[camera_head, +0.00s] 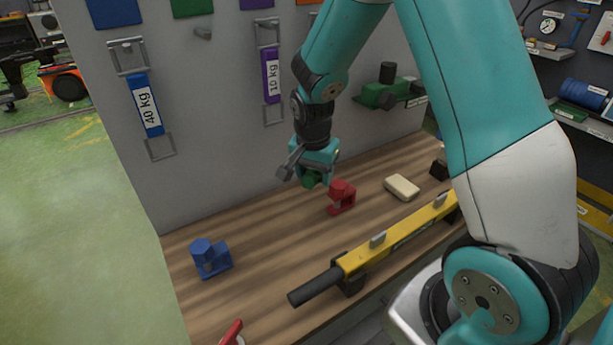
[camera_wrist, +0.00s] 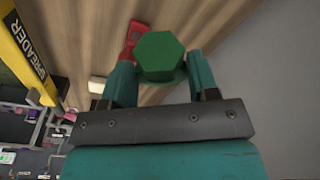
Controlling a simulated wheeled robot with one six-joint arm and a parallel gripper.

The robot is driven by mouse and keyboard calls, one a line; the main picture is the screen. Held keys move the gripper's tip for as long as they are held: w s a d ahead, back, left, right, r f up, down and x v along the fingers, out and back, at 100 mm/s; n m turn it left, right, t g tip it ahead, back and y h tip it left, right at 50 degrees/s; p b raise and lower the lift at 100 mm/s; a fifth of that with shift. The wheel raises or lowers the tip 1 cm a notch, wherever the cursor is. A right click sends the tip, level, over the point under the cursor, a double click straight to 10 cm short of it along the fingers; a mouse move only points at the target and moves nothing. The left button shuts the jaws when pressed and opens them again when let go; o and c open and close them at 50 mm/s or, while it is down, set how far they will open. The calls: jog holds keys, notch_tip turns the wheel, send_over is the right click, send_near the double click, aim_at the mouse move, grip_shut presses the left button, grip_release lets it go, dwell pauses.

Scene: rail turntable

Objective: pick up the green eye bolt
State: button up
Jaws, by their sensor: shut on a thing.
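The green eye bolt (camera_wrist: 160,52) is between the two teal fingers of my gripper (camera_wrist: 160,78) in the wrist view, its hexagonal head facing the camera. My gripper is shut on it. In the head view the green eye bolt (camera_head: 310,181) shows just under my gripper (camera_head: 311,173), partly hidden by the fingers. It appears to be above the wooden bench top (camera_head: 270,215); the exact gap is hard to tell.
A red bolt piece (camera_head: 341,197) stands close to the right of my gripper. A blue one (camera_head: 210,258) is at the bench's left. A cream block (camera_head: 402,187) and a yellow spreader bar (camera_head: 400,236) lie to the right and front. The grey panel (camera_head: 225,110) rises behind.

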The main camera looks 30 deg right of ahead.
jog(key=s+b, duration=1.4)
jog(key=s, duration=0.2)
dwell(0.4)
